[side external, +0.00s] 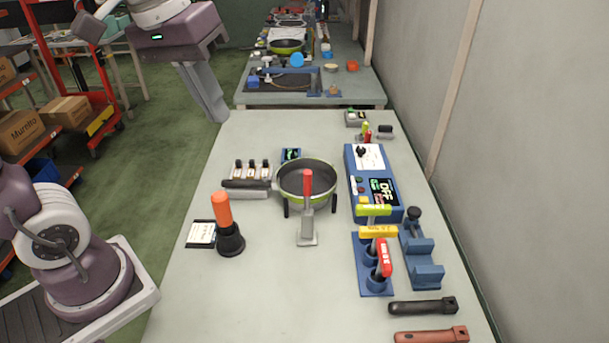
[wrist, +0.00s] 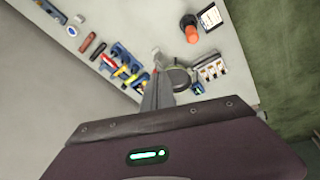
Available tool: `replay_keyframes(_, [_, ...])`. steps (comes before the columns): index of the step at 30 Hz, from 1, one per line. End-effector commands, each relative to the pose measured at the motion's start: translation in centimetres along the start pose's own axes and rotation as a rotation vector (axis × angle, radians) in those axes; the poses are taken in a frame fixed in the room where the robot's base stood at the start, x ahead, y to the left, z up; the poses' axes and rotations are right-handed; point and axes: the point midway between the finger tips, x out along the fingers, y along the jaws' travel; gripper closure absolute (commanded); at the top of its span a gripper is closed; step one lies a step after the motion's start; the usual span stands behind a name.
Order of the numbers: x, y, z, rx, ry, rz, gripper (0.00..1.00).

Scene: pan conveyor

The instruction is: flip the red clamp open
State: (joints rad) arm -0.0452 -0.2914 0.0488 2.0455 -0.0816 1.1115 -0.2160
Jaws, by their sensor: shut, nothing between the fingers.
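The red clamp (side external: 307,184) stands near the middle of the table, just in front of the green-rimmed pan (side external: 322,183). Its red handle points up and its grey metal base (side external: 307,228) is on the tabletop. My gripper (side external: 217,115) is shut and empty, high above the left back edge of the table, well apart from the clamp. In the wrist view my shut fingers (wrist: 157,75) partly cover the pan (wrist: 180,78). The clamp is too small and partly covered there to make out clearly.
An orange-handled tool with a black base (side external: 230,240) stands left of the clamp. The blue control box (side external: 375,185) and a blue rack (side external: 373,275) with yellow and red handles stand to the right. The front middle of the table (side external: 260,300) is clear.

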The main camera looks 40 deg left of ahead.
Motion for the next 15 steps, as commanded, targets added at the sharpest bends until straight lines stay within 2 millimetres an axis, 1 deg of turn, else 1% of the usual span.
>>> replay_keyframes(1, [0.6,0.4,-2.7,-0.075,-0.051,-0.005,1.00])
replay_keyframes(2, [0.9,0.7,-4.2,-0.122,-0.080,-0.009,1.00])
replay_keyframes(3, [1.6,0.9,-6.1,-0.185,-0.118,-0.015,1.00])
replay_keyframes(5, [3.0,1.1,-8.9,-0.277,-0.174,-0.029,1.00])
replay_keyframes(6, [4.1,1.2,-10.7,-0.336,-0.210,-0.039,1.00])
replay_keyframes(8, [6.0,1.2,-13.0,-0.417,-0.262,-0.058,1.00])
replay_keyframes(9, [7.4,1.1,-14.3,-0.467,-0.292,-0.072,1.00])
replay_keyframes(12, [10.6,0.8,-16.7,-0.565,-0.357,-0.104,1.00])
replay_keyframes(15, [12.9,0.4,-18.0,-0.630,-0.399,-0.130,1.00])
